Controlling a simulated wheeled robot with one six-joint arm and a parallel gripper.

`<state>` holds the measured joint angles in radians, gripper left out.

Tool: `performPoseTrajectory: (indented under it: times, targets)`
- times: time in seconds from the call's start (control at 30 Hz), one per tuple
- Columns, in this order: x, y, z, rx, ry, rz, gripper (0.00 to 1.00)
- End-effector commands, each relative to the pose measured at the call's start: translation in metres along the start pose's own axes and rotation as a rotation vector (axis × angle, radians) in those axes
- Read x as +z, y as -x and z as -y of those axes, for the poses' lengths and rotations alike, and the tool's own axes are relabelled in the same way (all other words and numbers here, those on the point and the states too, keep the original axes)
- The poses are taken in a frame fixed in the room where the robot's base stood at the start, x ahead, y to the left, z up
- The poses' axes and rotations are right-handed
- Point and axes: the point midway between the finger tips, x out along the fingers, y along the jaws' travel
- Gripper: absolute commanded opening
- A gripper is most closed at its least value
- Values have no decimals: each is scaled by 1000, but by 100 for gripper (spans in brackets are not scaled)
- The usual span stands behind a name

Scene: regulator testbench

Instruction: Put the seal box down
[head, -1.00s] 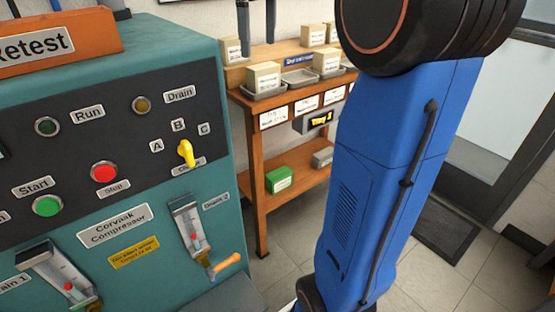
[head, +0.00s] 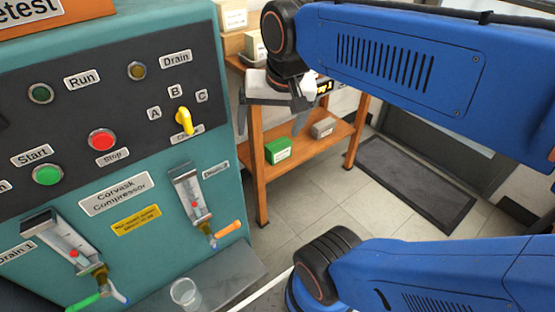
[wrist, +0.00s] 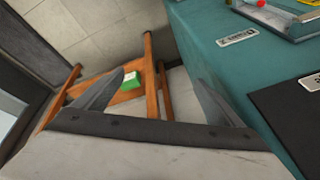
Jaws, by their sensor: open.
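No box label is readable, so I cannot tell which is the seal box. A green box (head: 278,151) with a white label and a grey box (head: 323,128) stand on the lower shelf of the wooden bench (head: 258,165). Cream boxes (head: 233,16) show above at the back, partly hidden. My gripper (head: 270,108) is in front of the bench's upper part, beside the teal compressor. In the wrist view my gripper (wrist: 160,80) has its fingers spread with nothing held between them. The green box (wrist: 131,83) shows beyond the fingers, apart from them.
The teal compressor (head: 170,240) with knobs and drain valves fills the left. A clear cup (head: 185,293) stands on its lower ledge. My blue arm crosses the right side. Tiled floor (head: 310,205) is open before the bench, with a dark mat (head: 415,185) to the right.

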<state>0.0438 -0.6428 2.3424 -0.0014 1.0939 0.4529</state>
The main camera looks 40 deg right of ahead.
Motion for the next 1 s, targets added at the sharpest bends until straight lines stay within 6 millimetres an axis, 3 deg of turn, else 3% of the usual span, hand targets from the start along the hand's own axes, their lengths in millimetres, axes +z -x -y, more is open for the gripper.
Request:
performPoseTrajectory:
  times: [0.2,0.4,1.0]
  targets:
    - [44,-30,-13,-24,314,-37,90]
    - [64,-47,-20,-32,475,-59,90]
    - [66,-48,-21,-32,497,-61,90]
